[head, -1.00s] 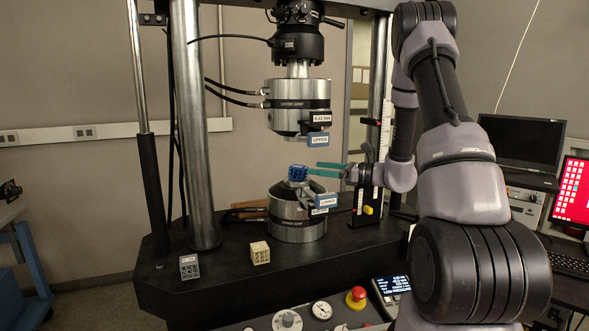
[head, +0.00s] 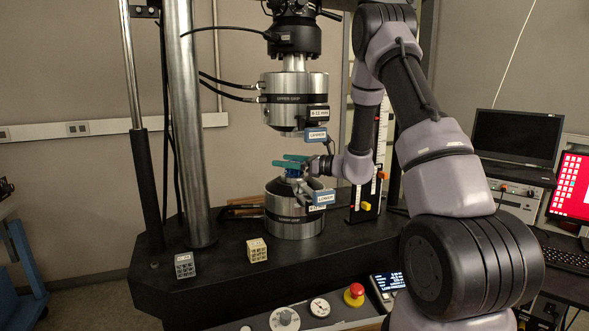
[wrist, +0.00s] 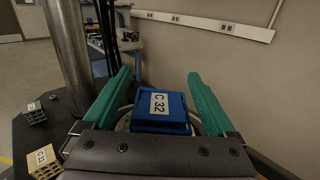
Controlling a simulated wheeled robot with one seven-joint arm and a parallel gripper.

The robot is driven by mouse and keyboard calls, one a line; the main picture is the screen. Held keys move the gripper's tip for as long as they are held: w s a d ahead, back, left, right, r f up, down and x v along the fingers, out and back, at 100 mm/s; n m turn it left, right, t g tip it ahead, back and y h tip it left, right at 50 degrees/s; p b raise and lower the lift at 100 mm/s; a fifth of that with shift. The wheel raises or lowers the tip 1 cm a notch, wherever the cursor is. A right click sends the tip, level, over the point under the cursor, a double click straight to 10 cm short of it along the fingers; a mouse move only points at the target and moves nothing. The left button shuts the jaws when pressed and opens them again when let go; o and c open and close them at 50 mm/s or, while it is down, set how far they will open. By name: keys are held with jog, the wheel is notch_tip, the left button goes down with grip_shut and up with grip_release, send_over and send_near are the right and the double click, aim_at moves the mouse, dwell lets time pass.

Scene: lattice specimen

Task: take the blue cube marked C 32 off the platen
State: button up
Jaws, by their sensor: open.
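The blue cube (wrist: 160,112) marked C 32 sits between the two green fingers of my gripper (wrist: 158,95) in the wrist view, with a gap on each side. My gripper is open and its fingers reach along both sides of the cube. In the head view my gripper (head: 290,163) is at the lower grip, and its fingers hide most of the blue cube (head: 293,172). The cube rests on the platen on top of the lower grip (head: 293,205). The platen is mostly hidden by the cube and gripper.
The upper grip (head: 293,100) hangs close above my gripper. A grey lattice cube (head: 185,265) and a cream lattice cube (head: 257,250) stand on the black bench at the front left. A steel column (head: 186,130) rises at left. A red stop button (head: 354,292) is in front.

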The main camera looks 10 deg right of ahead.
jog(key=shift+a, duration=0.1)
grip_shut()
jog(key=shift+r, duration=0.45)
jog(key=v, duration=1.7)
jog(key=shift+s+d+r, duration=0.25)
jog(key=shift+r, duration=0.05)
